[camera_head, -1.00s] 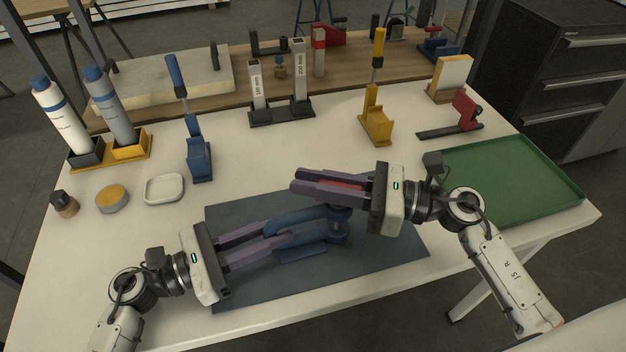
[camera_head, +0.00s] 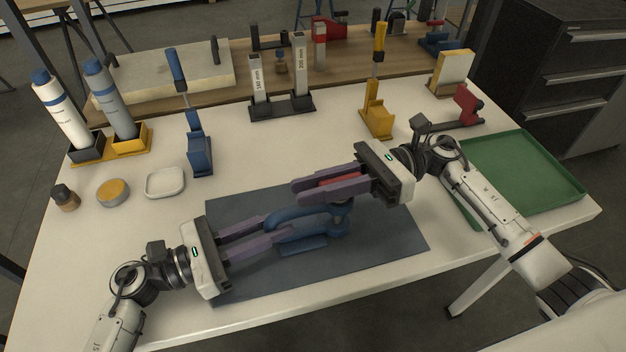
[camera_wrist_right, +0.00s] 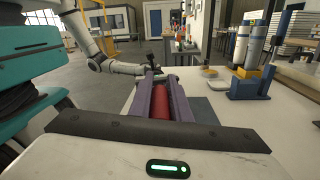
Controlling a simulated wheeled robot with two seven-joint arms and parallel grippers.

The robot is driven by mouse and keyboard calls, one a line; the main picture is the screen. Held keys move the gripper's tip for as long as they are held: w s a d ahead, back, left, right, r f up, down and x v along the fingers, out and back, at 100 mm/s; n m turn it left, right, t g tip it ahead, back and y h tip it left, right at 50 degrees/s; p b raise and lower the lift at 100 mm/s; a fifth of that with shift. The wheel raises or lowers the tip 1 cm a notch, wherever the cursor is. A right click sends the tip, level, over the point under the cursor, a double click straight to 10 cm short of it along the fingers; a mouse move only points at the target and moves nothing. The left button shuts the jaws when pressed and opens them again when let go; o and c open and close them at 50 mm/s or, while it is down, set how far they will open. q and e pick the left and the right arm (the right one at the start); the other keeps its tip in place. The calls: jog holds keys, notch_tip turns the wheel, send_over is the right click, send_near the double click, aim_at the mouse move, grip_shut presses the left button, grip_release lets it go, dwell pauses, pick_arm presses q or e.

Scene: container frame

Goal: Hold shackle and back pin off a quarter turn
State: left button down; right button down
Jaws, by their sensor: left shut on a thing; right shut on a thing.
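The blue shackle (camera_head: 338,222) is held low over the dark mat, its bow toward the left and its eyes toward the right. My left gripper (camera_head: 270,230) is shut on its bow from the left. My right gripper (camera_head: 318,188) is shut on the red pin (camera_head: 343,181), just above the shackle's right end in the head view. The red pin also shows between the purple fingers in the right wrist view (camera_wrist_right: 173,105). The fingers hide where pin and shackle meet, so I cannot tell how far the pin is threaded in.
The dark mat (camera_head: 390,245) lies under the work. A green tray (camera_head: 530,170) is at right. A blue stand (camera_head: 199,150), a yellow stand (camera_head: 376,118), a gauge holder (camera_head: 282,108), bottles (camera_head: 112,105) and a white dish (camera_head: 165,183) stand behind and left.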

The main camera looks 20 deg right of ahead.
jog(key=s+n+g+h, duration=0.1)
jog(key=n+g, duration=0.1)
jog(key=g, duration=0.1)
jog(key=s+n+g+h, duration=0.1)
jog(key=n+g, duration=0.2)
jog(key=g, duration=0.1)
jog(key=s+n+g+h, duration=0.1)
jog(key=n+g+h, duration=0.1)
jog(key=g, duration=0.1)
jog(key=shift+d+f+n+g, duration=0.15)
jog(key=shift+d+n+g, duration=0.15)
jog(key=shift+d, duration=0.05)
jog(key=shift+d+f+h, duration=0.1)
jog(key=shift+d+h, duration=0.05)
jog(key=shift+h, duration=0.15)
jog(key=c, duration=1.6)
grip_release()
jog(key=shift+c, duration=0.2)
jog(key=shift+d, duration=0.1)
jog(key=shift+w, duration=0.1)
notch_tip(320, 180, up, 10)
